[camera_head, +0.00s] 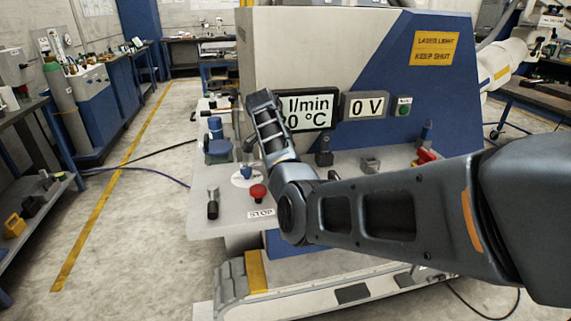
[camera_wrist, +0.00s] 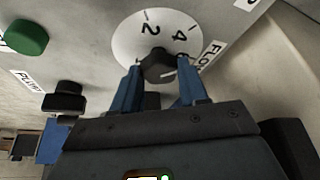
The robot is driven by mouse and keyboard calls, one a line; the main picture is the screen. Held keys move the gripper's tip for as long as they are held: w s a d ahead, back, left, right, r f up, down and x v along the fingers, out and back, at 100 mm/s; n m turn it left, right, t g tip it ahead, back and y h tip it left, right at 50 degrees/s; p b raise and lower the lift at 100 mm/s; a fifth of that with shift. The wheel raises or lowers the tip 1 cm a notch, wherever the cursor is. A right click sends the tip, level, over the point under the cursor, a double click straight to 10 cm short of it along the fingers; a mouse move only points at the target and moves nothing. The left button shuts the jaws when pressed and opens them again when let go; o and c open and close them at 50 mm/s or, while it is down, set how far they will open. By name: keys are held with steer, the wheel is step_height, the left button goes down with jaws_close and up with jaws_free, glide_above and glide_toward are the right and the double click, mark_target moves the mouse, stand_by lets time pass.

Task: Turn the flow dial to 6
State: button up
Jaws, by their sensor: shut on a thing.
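The flow dial (camera_wrist: 128,40) shows in the wrist view as a white disc with a dark knob (camera_wrist: 157,65) at its centre. The numbers 2 and 4 are readable; another number is partly covered by the right finger. My gripper (camera_wrist: 160,68) is shut on the knob, one blue finger on each side. I cannot tell exactly which number the knob points to. In the head view the white dial disc (camera_head: 238,180) lies on the panel, partly behind my arm. The display (camera_head: 318,107) reads "l/min" and "0 °C", its left digits hidden by my arm.
A red STOP button (camera_head: 258,192) sits close to the dial. A pump knob (camera_wrist: 64,97) and a green button (camera_wrist: 25,37) are left of the dial in the wrist view. A second display (camera_head: 365,105) reads 0 V. Open floor lies left of the machine.

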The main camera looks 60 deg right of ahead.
steer(key=m+b, duration=0.1)
steer(key=m, duration=0.1)
steer(key=m+g+b, duration=0.1)
steer(key=b, duration=0.1)
steer(key=shift+w+d+f+m+y, duration=0.1)
steer(key=shift+w+m+y, duration=0.05)
steer(key=shift+m+y, duration=0.25)
steer(key=shift+m+g+b, duration=0.3)
steer(key=shift+m+b, duration=0.3)
steer(key=o, duration=1.1)
steer(key=shift+c, duration=0.2)
steer(key=b+v, duration=0.1)
steer(key=v, duration=0.7)
steer(key=shift+d+y, duration=0.2)
steer(key=shift+y, duration=0.1)
